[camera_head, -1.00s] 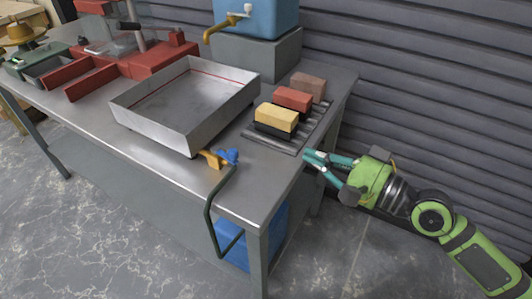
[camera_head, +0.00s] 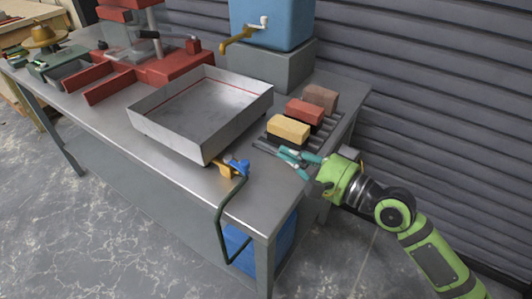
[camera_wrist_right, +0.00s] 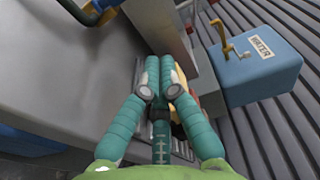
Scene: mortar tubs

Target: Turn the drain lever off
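The blue drain lever (camera_head: 238,166) sits on a brass-yellow drain valve (camera_head: 224,170) at the near corner of the square metal tub (camera_head: 178,138). A dark green hose (camera_head: 222,212) runs from the valve down over the table's front edge. My right gripper (camera_head: 284,153) is over the table's right end, right of the lever and apart from it, beside the brick rack. In the right wrist view the two teal fingers (camera_wrist_right: 160,62) lie close together with nothing seen between them. My left gripper is not in view.
Yellow (camera_head: 289,129), red (camera_head: 305,111) and brown (camera_head: 320,98) blocks sit on a rack just behind my right gripper. A blue tank (camera_head: 270,25) with a brass tap stands at the back on a grey block. A blue container (camera_head: 243,250) is under the table. Bare tabletop lies between gripper and lever.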

